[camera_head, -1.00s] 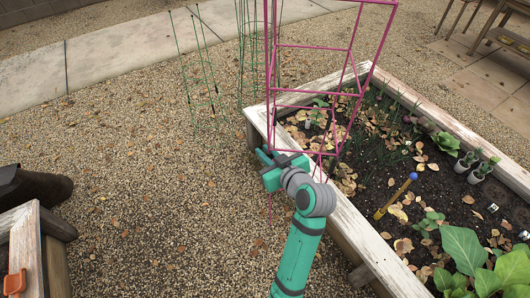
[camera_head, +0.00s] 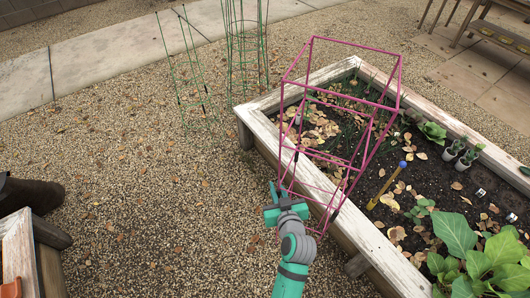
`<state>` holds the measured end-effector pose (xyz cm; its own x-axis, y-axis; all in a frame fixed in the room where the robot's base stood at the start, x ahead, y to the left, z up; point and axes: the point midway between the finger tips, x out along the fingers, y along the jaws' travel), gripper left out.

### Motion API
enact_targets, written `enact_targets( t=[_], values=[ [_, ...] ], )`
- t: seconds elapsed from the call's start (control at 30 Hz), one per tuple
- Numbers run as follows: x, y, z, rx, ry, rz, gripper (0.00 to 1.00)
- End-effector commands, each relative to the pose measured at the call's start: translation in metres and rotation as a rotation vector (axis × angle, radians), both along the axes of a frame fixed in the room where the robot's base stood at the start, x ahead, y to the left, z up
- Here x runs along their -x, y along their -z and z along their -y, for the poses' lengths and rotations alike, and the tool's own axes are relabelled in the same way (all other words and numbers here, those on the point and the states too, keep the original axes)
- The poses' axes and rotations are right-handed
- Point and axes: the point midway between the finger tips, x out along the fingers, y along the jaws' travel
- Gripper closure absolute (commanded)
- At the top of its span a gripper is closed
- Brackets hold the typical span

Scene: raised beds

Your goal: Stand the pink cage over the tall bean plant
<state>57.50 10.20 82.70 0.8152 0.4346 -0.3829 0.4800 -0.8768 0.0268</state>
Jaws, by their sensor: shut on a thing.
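The pink cage (camera_head: 356,46) is a tall square frame of thin bars. It leans, with its top over the far left part of the raised bed and its lower end near the bed's left wall. My gripper (camera_head: 276,203) is shut on a lower left part of the cage, just outside that wall. Whether the cage's lower legs touch anything is unclear. I cannot pick out the tall bean plant for sure; small greenery shows behind the cage bars.
The white-edged raised bed (camera_head: 262,112) holds dark soil, dry leaves and a yellow stake with a blue top (camera_head: 391,185). Large-leaved plants (camera_head: 478,255) fill its near right. Green wire cages (camera_head: 243,50) stand on gravel behind. Open gravel (camera_head: 130,190) lies left.

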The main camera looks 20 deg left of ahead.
Motion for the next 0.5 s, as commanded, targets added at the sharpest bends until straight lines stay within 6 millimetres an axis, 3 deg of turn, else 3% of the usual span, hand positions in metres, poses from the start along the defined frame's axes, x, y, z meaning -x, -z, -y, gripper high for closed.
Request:
enact_targets(
  t=[0.03, 0.1, 0.3, 0.5],
  values=[
    [0.007, 0.026, 0.011, 0.001, 0.052, -0.011, 1.0],
    [0.011, 0.052, 0.024, 0.002, 0.119, -0.009, 1.0],
    [0.019, 0.116, 0.059, 0.002, 0.288, -0.005, 1.0],
    [0.026, 0.167, 0.089, 0.0, 0.427, -0.001, 1.0]
  ],
)
